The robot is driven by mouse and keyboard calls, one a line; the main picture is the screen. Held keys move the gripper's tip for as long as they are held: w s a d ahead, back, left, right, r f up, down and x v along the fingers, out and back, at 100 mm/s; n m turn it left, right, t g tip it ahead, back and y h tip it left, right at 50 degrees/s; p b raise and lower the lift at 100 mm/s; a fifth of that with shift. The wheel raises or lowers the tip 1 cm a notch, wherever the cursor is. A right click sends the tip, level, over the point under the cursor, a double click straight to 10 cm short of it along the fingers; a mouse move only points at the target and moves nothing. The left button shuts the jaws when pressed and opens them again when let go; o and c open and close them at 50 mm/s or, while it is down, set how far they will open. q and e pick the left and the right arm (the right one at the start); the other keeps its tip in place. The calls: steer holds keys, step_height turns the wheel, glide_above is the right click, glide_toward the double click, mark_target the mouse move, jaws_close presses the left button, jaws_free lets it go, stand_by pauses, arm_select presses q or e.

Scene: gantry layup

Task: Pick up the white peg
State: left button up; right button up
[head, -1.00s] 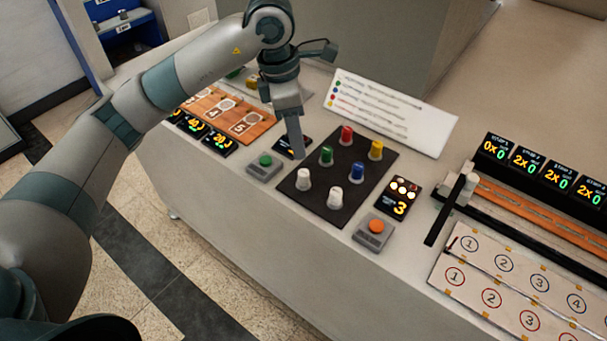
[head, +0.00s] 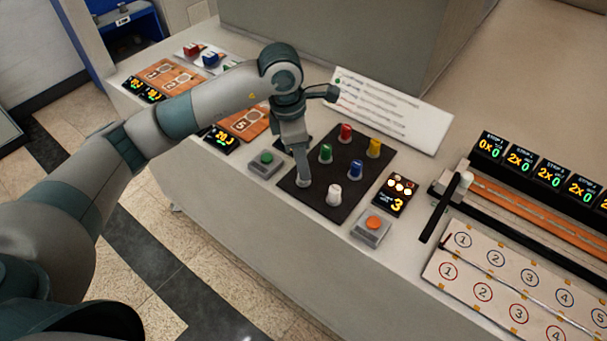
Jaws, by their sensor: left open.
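One white peg (head: 334,195) stands upright at the near end of the black board (head: 341,213). In the earlier view a second white peg stands to its left. That spot is now covered by my left gripper (head: 303,182), so the second peg is hidden or nearly so. The left gripper points down with its fingers low over that spot, and its jaws are open. I cannot tell whether the fingers touch the peg. My right gripper is out of view.
Green (head: 326,154), red (head: 345,133), yellow (head: 373,148) and blue (head: 356,171) pegs stand close by on the board. A green button box (head: 265,163) is left, an orange button box (head: 371,227) right. A white instruction sheet (head: 392,112) lies behind.

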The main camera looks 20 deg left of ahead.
arm_select(q)
steer(key=shift+f+p, duration=0.6)
steer(key=shift+p, duration=0.1)
step_height(320, 180, down, 3)
steer(key=shift+w+d+r+p, duration=0.1)
steer(key=shift+d+p, duration=0.05)
steer(key=shift+p, duration=0.55)
steer(key=shift+f, duration=0.4)
steer(key=shift+c, duration=0.5)
steer(key=c, duration=0.9)
